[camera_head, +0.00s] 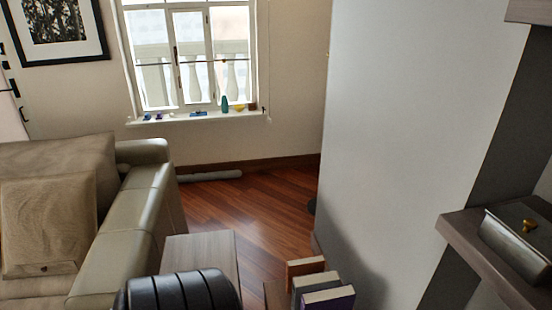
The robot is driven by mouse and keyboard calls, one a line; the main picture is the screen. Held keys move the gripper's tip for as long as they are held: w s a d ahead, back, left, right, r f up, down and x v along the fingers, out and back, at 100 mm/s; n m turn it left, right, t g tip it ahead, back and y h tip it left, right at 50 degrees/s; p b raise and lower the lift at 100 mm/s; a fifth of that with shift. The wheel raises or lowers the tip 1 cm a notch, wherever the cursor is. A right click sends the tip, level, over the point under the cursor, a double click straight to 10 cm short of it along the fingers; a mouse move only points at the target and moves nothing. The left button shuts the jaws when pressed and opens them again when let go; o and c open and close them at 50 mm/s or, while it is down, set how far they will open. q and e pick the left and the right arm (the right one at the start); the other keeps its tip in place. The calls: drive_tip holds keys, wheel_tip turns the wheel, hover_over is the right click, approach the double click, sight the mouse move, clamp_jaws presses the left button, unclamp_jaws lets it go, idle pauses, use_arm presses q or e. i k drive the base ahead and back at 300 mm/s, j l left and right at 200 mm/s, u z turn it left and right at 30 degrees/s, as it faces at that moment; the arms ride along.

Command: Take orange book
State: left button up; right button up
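An orange-brown book (305,266) stands upright at the bottom centre right of the head view. Only its top part shows. It is the farthest of a short row of books. A grey book with pale page edges (312,281) stands in front of it, and a dark purple book (329,299) is nearest. The lower parts of the books are cut off by the picture's bottom edge. Neither of my grippers is in view.
A large pale panel (415,130) rises right behind the books. A shelf (470,240) holding a lidded grey box (518,240) is at right. A sofa (130,225) and wooden top (205,250) are left. Open floor (250,200) lies between.

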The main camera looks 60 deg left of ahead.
sight(309, 266)
drive_tip(key=u, duration=1.65)
